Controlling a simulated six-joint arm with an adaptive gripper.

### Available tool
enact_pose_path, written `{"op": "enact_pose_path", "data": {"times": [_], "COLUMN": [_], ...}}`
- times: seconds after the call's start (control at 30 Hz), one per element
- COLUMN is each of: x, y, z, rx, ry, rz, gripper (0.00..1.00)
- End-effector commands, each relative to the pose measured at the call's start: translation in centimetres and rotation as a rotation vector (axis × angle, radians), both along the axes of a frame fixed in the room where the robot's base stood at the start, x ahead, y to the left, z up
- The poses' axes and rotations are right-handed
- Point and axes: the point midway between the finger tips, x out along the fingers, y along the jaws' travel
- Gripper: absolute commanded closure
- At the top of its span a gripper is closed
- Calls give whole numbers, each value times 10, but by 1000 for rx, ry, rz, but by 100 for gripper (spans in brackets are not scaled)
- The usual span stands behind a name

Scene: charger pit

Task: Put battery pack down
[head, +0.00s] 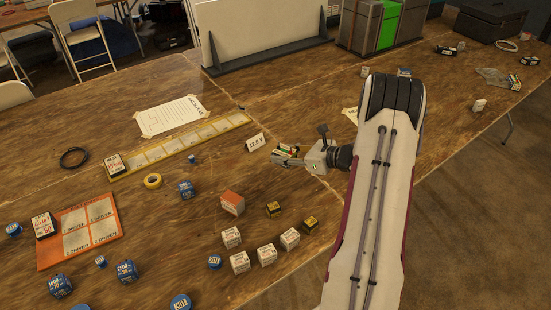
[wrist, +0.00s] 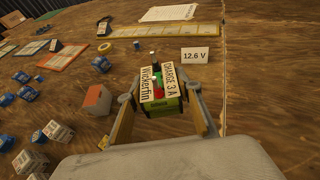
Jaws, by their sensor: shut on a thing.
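The battery pack (wrist: 160,91) is a green block with white labels reading "Wickerfin" and "CHARGE 3 A" and a red part between them. My gripper (wrist: 160,105) has one finger on each side of it and is shut on it. In the head view my gripper (head: 287,161) is at mid-table, and a small part of the battery pack (head: 284,151) shows beside the fingers. A white card reading "12.6 V" (wrist: 194,57) stands just beyond the pack, and also shows in the head view (head: 257,142). I cannot tell whether the pack touches the wood.
An orange box (head: 232,203), small black-and-yellow boxes (head: 273,209) and several white boxes (head: 267,255) stand nearer the front. A yellow strip of panels (head: 180,145) and a tape roll (head: 153,181) lie to the left. Bare table surrounds the card.

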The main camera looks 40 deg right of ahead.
Motion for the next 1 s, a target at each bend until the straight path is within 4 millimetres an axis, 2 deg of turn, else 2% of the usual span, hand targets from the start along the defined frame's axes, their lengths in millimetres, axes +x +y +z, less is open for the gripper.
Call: {"op": "enact_pose_path", "data": {"times": [0.33, 0.53, 0.77, 1.0], "x": [3, 14, 36, 52], "y": [4, 25, 78, 151], "z": [1, 2, 4, 5], "rx": [-1, -2, -2, 2], "ry": [-2, -3, -3, 3], "rz": [7, 46, 137, 262], "gripper": [99, 99, 99, 99]}}
